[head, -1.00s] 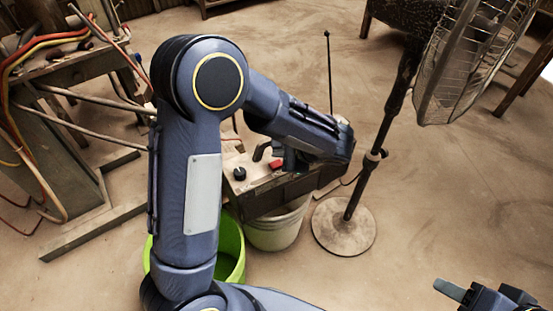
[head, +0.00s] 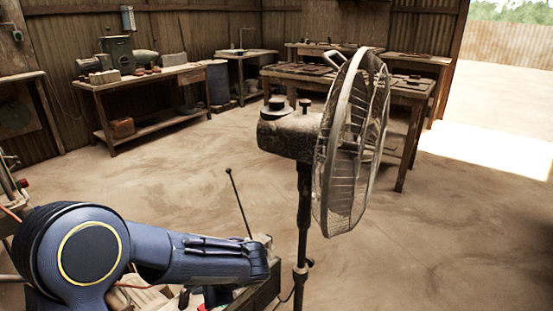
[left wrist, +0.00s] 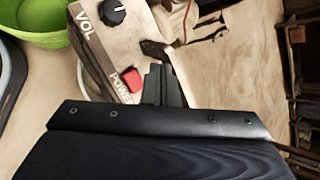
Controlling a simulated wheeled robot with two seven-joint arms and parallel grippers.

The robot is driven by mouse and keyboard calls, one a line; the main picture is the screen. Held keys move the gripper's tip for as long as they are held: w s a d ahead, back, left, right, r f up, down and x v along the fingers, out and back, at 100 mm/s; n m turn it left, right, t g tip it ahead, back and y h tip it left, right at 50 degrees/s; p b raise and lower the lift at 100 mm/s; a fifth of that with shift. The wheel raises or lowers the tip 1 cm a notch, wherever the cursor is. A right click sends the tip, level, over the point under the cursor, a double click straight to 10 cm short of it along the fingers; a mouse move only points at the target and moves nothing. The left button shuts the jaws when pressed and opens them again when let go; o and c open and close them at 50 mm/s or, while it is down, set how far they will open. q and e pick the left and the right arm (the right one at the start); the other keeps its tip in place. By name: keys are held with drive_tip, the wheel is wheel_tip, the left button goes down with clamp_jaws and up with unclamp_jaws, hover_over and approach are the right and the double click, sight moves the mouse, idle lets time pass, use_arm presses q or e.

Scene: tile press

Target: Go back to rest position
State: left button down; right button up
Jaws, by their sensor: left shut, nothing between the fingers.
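My left arm comes in from the lower left in the head view, its wrist end over a box-shaped radio (head: 262,292). In the left wrist view my left gripper (left wrist: 160,86) is shut and empty, its dark fingertips close beside the radio (left wrist: 97,62). The radio has a black knob (left wrist: 113,12) marked VOL and a red button (left wrist: 131,80) marked POWER. I cannot tell whether the fingers touch it. In the head view the left fingers are mostly hidden at the lower edge. My right gripper is not in view.
A standing fan (head: 350,145) rises just right of the radio. A thin antenna (head: 238,202) stands up behind my left wrist. A green tub (left wrist: 40,22) is at the upper left in the wrist view. Work tables (head: 150,78) line the back; open floor (head: 440,240) lies right.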

use_arm(q)
drive_tip(key=s+a+r+n+g+h, duration=0.2)
drive_tip(key=s+a+r+n+h, duration=0.15)
drive_tip(key=s, duration=0.45)
drive_tip(key=s+d+r+n+t+h, duration=0.25)
drive_tip(key=s+n+h, duration=0.2)
drive_tip(key=s, duration=0.25)
drive_tip(key=s+d+r+n+t+h, duration=0.2)
drive_tip(key=s+n+t+h, duration=0.15)
drive_tip(key=s+n, duration=0.3)
wheel_tip(320, 180, up, 25)
drive_tip(key=g+p, duration=0.1)
drive_tip(key=p, duration=2.4)
drive_tip(key=shift+s+d+m, duration=0.25)
drive_tip(key=shift+s+m, duration=0.1)
drive_tip(key=shift+h, duration=0.25)
